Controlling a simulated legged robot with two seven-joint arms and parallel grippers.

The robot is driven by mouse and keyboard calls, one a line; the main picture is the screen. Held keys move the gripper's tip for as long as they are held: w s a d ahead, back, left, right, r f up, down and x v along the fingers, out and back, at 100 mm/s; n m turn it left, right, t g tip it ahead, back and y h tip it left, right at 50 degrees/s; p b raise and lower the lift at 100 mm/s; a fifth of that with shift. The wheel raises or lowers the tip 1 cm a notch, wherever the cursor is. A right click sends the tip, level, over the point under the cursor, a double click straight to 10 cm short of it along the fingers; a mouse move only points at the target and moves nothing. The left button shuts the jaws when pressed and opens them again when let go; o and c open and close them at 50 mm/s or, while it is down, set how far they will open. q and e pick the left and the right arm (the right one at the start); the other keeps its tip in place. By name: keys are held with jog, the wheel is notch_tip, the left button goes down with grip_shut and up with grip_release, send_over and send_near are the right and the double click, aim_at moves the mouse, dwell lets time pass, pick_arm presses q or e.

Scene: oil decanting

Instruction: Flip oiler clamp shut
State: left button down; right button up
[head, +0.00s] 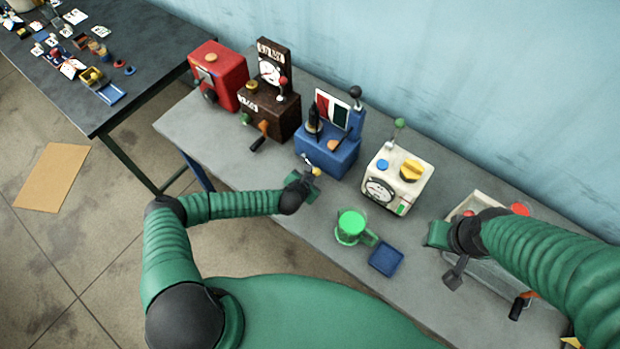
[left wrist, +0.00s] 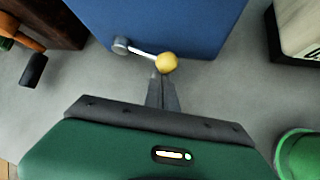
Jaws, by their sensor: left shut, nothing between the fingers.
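The blue oiler (head: 328,158) stands on the grey bench in the head view; its lower front shows in the left wrist view (left wrist: 150,22). A short metal clamp lever with a yellow ball knob (left wrist: 167,62) sticks out from its front, pivoting at a grey hub (left wrist: 121,45). The knob also shows in the head view (head: 316,171). My left gripper (left wrist: 163,82) is shut and empty, its fingertips right at the near side of the knob; I cannot tell whether they touch. My right gripper (head: 455,273) is over the bench at the right, its jaws unclear.
Red (head: 222,72), dark brown (head: 268,112) and cream (head: 398,178) machines stand along the bench. A green mug (head: 351,228) and a blue tray (head: 386,258) are at the front. A grey bin (head: 484,200) is under my right arm. Bare bench lies left of my left gripper.

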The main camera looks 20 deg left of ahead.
pick_arm(q)
jog(key=shift+r+h, duration=0.25)
jog(key=shift+h, duration=0.05)
jog(key=shift+w+a+r+n+g+h+p, duration=0.15)
jog(key=shift+r+n+g+h+p, duration=0.15)
jog(key=shift+r+h, duration=0.3)
jog(key=shift+a+r+n+g+h+p, duration=0.2)
jog(key=shift+r+n+h+p, duration=0.2)
jog(key=shift+r+h, duration=0.2)
jog(key=shift+w+a+r+n+g+h, duration=0.1)
jog(key=shift+a+r+n+g+h, duration=0.15)
jog(key=shift+h, duration=0.25)
jog(key=shift+w+a+r+n+g+h, duration=0.1)
jog(key=shift+r+n+g+h, duration=0.05)
jog(key=shift+r+n+h, duration=0.3)
jog(key=shift+w+a+r+h+b, duration=0.1)
jog(key=shift+a+r+h+b, duration=0.2)
jog(key=shift+h+b, duration=0.3)
jog(key=h+b, duration=0.1)
jog(key=a+n+h+b, duration=0.1)
jog(key=a+r+n+h+b, duration=0.1)
jog(key=b, duration=0.1)
jog(key=shift+w+r+g+h, duration=0.1)
jog(key=shift+w+g+h, duration=0.25)
jog(key=shift+g, duration=0.05)
jog(key=shift+w+a+r+b, duration=0.2)
jog(key=shift+a+r+b, duration=0.3)
jog(key=shift+a+b, duration=0.05)
jog(key=shift+a+r, duration=0.1)
jog(key=shift+a, duration=0.05)
